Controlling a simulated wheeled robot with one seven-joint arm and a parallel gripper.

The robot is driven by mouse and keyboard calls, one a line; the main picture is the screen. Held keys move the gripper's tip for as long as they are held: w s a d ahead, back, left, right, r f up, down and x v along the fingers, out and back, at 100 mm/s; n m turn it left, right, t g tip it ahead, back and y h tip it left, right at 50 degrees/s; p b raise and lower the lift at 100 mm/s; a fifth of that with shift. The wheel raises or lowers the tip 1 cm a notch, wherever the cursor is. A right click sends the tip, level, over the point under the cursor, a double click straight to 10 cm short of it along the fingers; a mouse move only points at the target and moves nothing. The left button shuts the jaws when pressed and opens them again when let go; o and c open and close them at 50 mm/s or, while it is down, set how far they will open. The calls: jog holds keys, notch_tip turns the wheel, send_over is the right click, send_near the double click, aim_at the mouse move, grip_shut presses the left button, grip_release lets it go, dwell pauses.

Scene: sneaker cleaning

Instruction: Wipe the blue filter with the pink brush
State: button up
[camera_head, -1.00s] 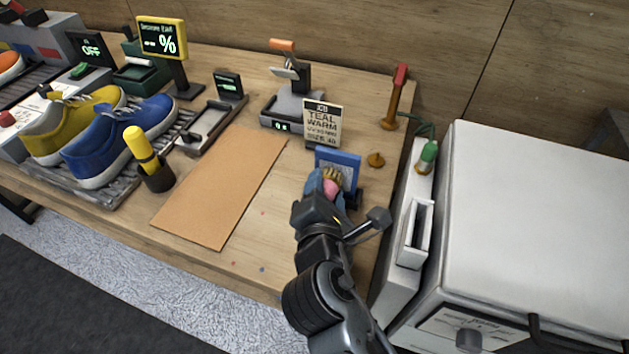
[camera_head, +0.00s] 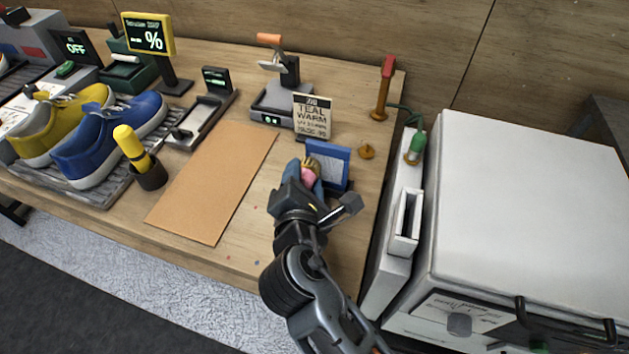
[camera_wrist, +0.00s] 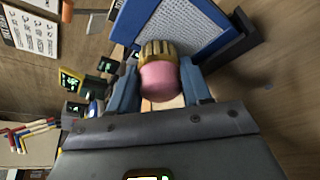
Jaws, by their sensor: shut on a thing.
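The blue filter (camera_head: 329,165) stands upright in a dark holder on the right part of the table, its pale mesh face framed in blue. It also shows in the wrist view (camera_wrist: 190,22). My gripper (camera_head: 306,182) is shut on the pink brush (camera_wrist: 160,80), with a blue finger on each side of it. The brush's tan bristles (camera_wrist: 157,50) point at the filter and overlap its lower edge in the wrist view. I cannot tell whether they touch the mesh. The brush's handle is mostly hidden by my gripper.
A bare brown mat (camera_head: 215,185) lies to the left. A large white box unit (camera_head: 530,200) stands right of the table.

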jog(key=shift+w+a+r, duration=0.1)
jog(key=shift+w, duration=0.1)
jog(key=shift+s+a, duration=0.35)
jog(key=shift+s, duration=0.5)
jog(key=shift+s+a+p, duration=0.15)
jog(key=shift+s+a, duration=0.1)
jog(key=shift+s, duration=0.4)
jog(key=shift+s+a+p, duration=0.1)
jog(key=shift+s+a, duration=0.1)
jog(key=shift+s, duration=0.5)
jog(key=shift+s+a+p, duration=0.15)
jog(key=shift+s+a, duration=0.1)
jog(key=shift+s, duration=0.4)
jog(key=shift+s, duration=0.1)
jog(key=shift+s+a, duration=0.25)
jog(key=shift+s, duration=0.45)
jog(key=shift+s+a, duration=0.25)
jog(key=shift+s, duration=0.4)
jog(key=shift+a, duration=0.15)
